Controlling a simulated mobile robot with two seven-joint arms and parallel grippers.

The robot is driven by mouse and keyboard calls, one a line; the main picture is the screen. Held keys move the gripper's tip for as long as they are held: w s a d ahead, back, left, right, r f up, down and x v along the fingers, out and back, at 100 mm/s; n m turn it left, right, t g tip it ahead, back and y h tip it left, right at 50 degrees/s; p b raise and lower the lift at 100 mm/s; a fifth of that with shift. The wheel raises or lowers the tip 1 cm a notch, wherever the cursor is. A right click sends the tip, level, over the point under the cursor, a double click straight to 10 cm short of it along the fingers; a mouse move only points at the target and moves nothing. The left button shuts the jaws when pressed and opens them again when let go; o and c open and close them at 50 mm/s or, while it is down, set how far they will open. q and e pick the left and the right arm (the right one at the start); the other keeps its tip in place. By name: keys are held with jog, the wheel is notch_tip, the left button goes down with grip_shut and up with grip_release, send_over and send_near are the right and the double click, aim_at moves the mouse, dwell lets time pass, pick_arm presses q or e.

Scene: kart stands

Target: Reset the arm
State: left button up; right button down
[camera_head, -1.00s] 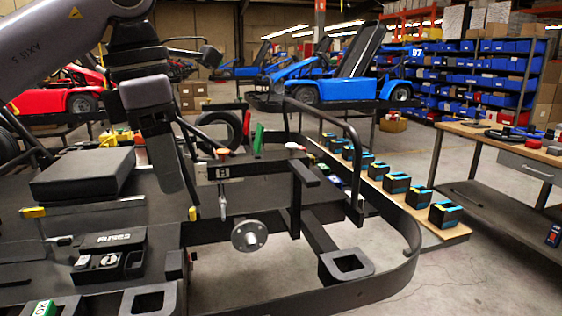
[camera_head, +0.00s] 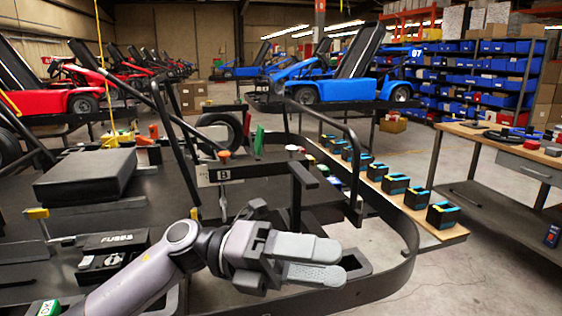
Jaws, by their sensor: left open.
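My left gripper (camera_head: 316,262) is in the lower middle of the head view, its arm coming in from the lower left. Its two grey fingers point right, with a gap between them and nothing in it. It appears in front of the black kart frame (camera_head: 408,240) and hides part of the frame's front; I cannot tell how far apart they are. My right gripper is not in view.
A black seat pad (camera_head: 86,176) and a fuse box (camera_head: 112,250) lie on the kart stand at left. Several black and blue blocks (camera_head: 444,214) line a wooden board at right. A workbench (camera_head: 500,140) stands far right. The floor at lower right is clear.

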pick_arm(q)
jog(key=w+a+f+n+t+y, duration=0.2)
jog(key=a+f+n+t+y, duration=0.15)
jog(key=f+n+t, duration=0.55)
jog(key=w+a+f+n+t+y, duration=0.25)
jog(key=a+n+t, duration=0.35)
jog(key=n, duration=0.7)
jog(key=w+a+f+n+t+y, duration=0.15)
jog(key=a+f+n+t, duration=0.25)
jog(key=f+n+t, duration=0.45)
jog(key=s+a+f+n+g+y, duration=0.3)
jog(key=s+a+f+n+y, duration=0.1)
jog(key=s+f, duration=0.4)
jog(key=s+a+f+n+g+y+p, duration=0.1)
jog(key=s+a+f+n+g+y, duration=0.2)
jog(key=s+a+f+n, duration=0.4)
notch_tip(320, 180, down, 5)
jog(key=shift+s+a+f+n+g+y, duration=0.15)
jog(key=shift+s+n+g+y, duration=0.3)
jog(key=shift+s+y, duration=0.55)
